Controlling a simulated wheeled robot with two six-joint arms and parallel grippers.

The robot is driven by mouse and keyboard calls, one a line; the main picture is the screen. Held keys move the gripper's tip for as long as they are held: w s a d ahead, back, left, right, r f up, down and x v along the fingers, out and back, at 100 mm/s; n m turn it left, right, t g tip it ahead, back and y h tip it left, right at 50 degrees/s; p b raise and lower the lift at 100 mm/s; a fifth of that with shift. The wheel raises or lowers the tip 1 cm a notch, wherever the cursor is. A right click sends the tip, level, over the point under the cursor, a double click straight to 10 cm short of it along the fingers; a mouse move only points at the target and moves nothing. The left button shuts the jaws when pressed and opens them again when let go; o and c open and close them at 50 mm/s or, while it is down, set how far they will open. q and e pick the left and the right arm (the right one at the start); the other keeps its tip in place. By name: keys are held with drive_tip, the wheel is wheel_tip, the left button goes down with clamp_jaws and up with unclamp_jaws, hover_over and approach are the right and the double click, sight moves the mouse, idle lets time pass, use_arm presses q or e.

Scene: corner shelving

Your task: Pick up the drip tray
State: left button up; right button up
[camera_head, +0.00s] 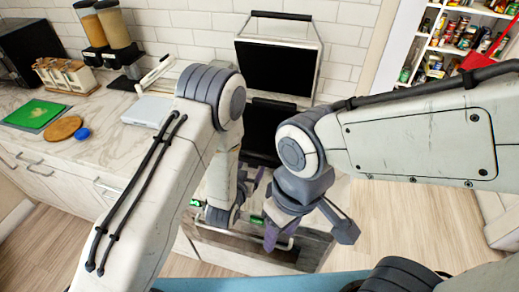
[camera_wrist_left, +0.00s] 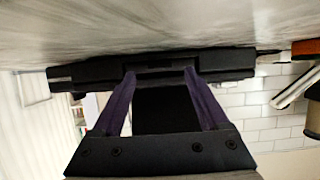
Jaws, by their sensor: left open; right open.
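A black grill with its lid raised (camera_head: 275,68) stands on the counter by the tiled wall; its lower part is partly hidden by my arms. In the left wrist view, its black front edge (camera_wrist_left: 90,74) spans the picture, upside down. A small recessed black piece (camera_wrist_left: 160,66) in its middle looks like the drip tray. My left gripper (camera_wrist_left: 160,75) is open, with its purple fingertips on either side of that piece; I cannot tell if they touch it. It also shows in the head view (camera_head: 250,182), partly hidden. My right gripper (camera_head: 308,236) is open and empty, lower and nearer.
An open drawer (camera_head: 225,240) with green-marked items lies below the grippers. On the counter at left are a green board (camera_head: 34,115), a round wooden board (camera_head: 63,128), a jar rack (camera_head: 66,75) and dispensers (camera_head: 100,28). Stocked shelves (camera_head: 465,35) stand at right.

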use_arm(q)
drive_tip(key=shift+x, duration=0.9)
clamp_jaws()
drive_tip(key=shift+r, duration=0.2)
